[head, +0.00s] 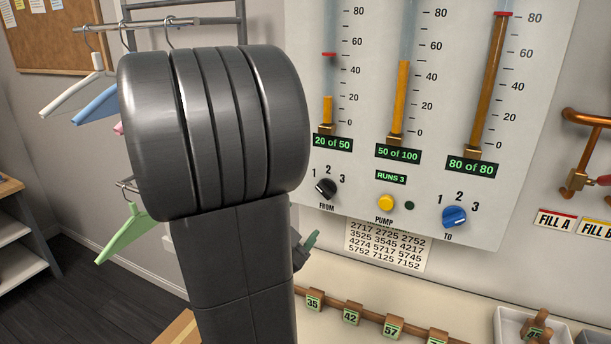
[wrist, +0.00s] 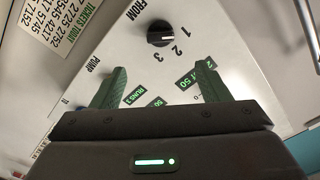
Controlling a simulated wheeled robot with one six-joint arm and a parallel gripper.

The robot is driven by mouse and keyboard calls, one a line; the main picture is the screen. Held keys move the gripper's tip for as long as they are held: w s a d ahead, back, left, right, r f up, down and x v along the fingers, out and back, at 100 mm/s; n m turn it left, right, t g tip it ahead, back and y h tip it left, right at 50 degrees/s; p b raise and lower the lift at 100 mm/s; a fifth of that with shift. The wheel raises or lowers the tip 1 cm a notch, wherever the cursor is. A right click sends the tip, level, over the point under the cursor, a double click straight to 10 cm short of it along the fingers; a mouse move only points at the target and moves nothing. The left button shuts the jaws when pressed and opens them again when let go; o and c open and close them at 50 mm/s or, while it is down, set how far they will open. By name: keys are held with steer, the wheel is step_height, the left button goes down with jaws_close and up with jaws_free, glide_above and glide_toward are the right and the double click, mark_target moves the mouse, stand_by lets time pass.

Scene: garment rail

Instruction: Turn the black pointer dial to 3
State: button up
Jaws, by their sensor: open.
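The black pointer dial (head: 326,188) is on the white panel, under the numbers 1, 2 and 3 and above the label FROM. It also shows in the wrist view (wrist: 160,33), where its white line appears to point toward 1. My gripper (wrist: 161,72) is open and empty, its two green fingers spread wide. The dial lies beyond the fingertips, roughly centred between them, and they do not touch it. In the head view my dark arm hides most of the gripper; only a bit of green finger shows below the panel.
A yellow PUMP button (head: 386,203) and a blue TO dial (head: 454,216) sit right of the black dial. Tubes with small displays are above. A number sheet (head: 387,245) hangs below, over a rail with numbered tags (head: 351,315). Hangers (head: 95,105) are at left.

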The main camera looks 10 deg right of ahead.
mark_target(324, 192)
steer(key=p+x, duration=0.3)
steer(key=x, duration=1)
steer(key=shift+w+d+r, duration=0.2)
steer(key=shift+w+d, duration=0.05)
steer(key=shift+d, duration=0.1)
steer(key=c, duration=1)
